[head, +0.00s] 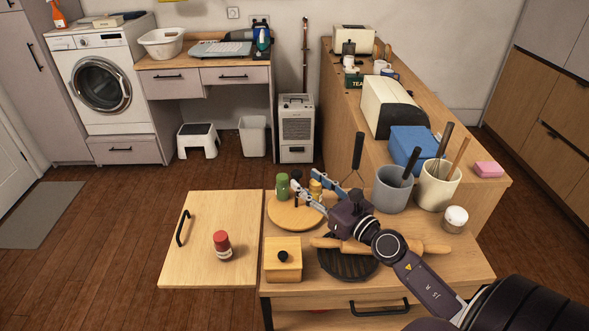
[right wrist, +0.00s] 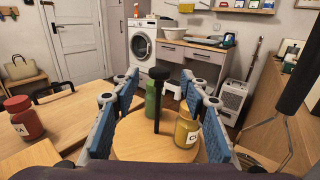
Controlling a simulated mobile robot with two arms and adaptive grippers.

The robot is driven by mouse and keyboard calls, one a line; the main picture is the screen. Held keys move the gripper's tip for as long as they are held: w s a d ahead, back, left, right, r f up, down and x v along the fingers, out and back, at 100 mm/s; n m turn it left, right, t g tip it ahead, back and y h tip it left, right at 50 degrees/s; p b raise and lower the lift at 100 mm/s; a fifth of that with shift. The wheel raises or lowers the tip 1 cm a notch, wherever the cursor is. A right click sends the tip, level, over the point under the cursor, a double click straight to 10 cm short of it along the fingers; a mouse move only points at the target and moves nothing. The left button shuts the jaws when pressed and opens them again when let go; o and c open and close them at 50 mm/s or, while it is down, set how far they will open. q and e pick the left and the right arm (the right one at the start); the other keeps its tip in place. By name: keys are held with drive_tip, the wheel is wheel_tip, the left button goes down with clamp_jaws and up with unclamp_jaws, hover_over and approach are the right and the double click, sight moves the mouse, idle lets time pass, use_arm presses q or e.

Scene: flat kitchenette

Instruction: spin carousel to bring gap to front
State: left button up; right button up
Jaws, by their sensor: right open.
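The carousel (head: 290,218) is a round wooden turntable on the counter. A green jar (head: 282,187) and a yellow jar (head: 315,188) stand toward its far side. A dark post with a round black knob (right wrist: 158,73) rises among them. My right gripper (head: 318,186) is over the carousel, its blue-padded fingers spread open. In the right wrist view, the knob, green jar (right wrist: 152,98) and yellow jar (right wrist: 187,128) appear between the fingers; contact cannot be told. A red-capped jar (head: 221,245) stands off the carousel, on the left wooden panel (head: 188,265). My left gripper is not in view.
Grey (head: 391,190) and cream (head: 438,187) utensil pots stand right. The left panel is mostly clear.

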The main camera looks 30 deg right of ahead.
sight(301, 176)
drive_tip(key=w, duration=0.5)
drive_tip(key=shift+w+a+p, duration=0.25)
drive_tip(key=shift+w+p, duration=0.05)
drive_tip(key=shift+p, duration=0.1)
clamp_jaws()
